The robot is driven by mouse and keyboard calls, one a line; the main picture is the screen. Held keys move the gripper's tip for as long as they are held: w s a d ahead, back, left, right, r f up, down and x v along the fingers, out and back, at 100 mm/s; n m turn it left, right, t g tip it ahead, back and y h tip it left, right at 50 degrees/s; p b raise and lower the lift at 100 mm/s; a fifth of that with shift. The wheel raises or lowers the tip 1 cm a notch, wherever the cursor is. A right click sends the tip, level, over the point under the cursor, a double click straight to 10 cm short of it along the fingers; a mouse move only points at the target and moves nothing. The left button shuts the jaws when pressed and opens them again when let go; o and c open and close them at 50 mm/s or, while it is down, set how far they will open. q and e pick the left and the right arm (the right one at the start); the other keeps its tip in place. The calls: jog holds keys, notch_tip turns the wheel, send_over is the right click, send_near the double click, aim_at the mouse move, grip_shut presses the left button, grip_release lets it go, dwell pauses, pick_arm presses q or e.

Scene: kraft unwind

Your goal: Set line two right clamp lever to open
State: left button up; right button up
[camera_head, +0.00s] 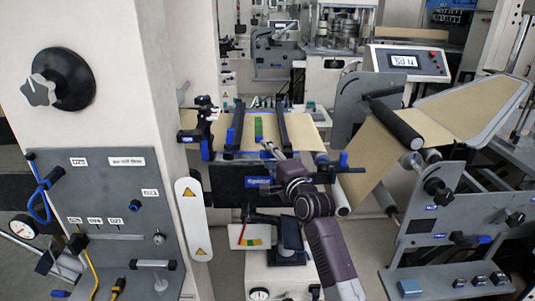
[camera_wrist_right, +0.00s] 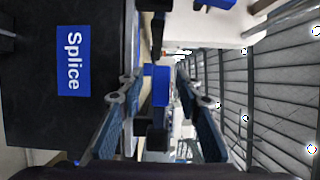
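The splice table (camera_head: 300,131) stands in the middle of the head view, with a dark front panel bearing a blue label, which reads "Splice" in the right wrist view (camera_wrist_right: 73,60). Two dark clamp bars lie across its paper web, the left bar (camera_head: 238,125) and the right bar (camera_head: 274,124). My right gripper (camera_head: 279,156) is at the front end of the right bar. In the right wrist view my right gripper (camera_wrist_right: 158,92) is open, with a blue lever (camera_wrist_right: 157,84) between its fingers. Contact cannot be told. My left gripper is not in view.
A grey control panel (camera_head: 105,215) with hoses is on the left pillar. The unwind stand (camera_head: 455,228) with rollers and brown paper (camera_head: 470,107) is on the right. A display console (camera_head: 407,62) stands behind. A white cabinet (camera_head: 262,275) is below the splice table.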

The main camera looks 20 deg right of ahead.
grip_shut()
